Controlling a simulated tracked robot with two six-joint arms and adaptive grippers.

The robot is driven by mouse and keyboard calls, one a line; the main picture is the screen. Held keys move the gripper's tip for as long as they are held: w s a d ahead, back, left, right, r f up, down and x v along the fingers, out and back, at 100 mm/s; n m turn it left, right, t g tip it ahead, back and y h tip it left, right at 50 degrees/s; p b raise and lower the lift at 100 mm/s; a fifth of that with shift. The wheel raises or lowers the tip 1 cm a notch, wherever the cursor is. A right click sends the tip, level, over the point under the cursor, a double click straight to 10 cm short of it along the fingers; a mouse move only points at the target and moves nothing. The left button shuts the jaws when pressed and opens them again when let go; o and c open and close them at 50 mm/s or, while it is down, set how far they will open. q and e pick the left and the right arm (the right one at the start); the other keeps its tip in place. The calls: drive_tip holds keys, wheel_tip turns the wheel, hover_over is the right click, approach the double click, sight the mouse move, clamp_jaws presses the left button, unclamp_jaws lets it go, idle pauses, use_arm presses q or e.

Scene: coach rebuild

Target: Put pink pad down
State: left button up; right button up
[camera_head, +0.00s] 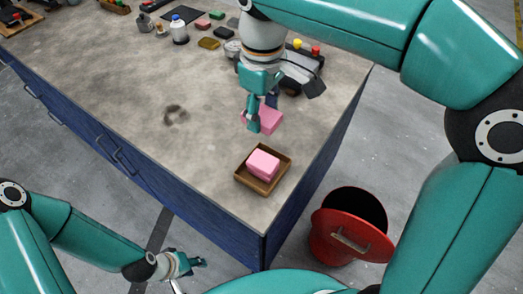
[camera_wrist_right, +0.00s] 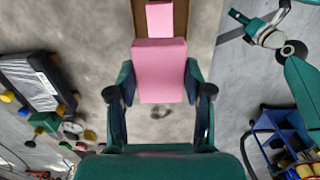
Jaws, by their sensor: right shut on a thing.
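My right gripper (camera_head: 262,114) is shut on a pink pad (camera_head: 269,119) over the right part of the worktop, behind the tray. In the right wrist view, the held pad (camera_wrist_right: 158,72) sits between the two fingers (camera_wrist_right: 158,90). I cannot tell whether its underside touches the worktop. A second pink pad (camera_head: 263,164) lies in a small wooden tray (camera_head: 243,183) near the worktop's front right corner. That pad also shows beyond the held one in the right wrist view (camera_wrist_right: 159,18). My left gripper (camera_head: 191,262) is off the front of the bench; its jaws are unclear.
A red bin (camera_head: 322,246) stands on the floor right of the bench. A white bottle with a blue cap (camera_head: 179,32), small coloured blocks (camera_head: 208,43) and a grey device (camera_head: 302,66) stand farther back. The worktop (camera_head: 115,95) left of the tray is mostly clear, with a dark stain.

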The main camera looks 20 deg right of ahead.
sight(263, 160)
wheel_tip(263, 160, down, 14)
idle(0.5)
drive_tip(key=o, duration=1.3)
drive_tip(key=shift+f, duration=0.1)
wheel_tip(263, 160, up, 12)
drive_tip(key=shift+r, duration=0.15)
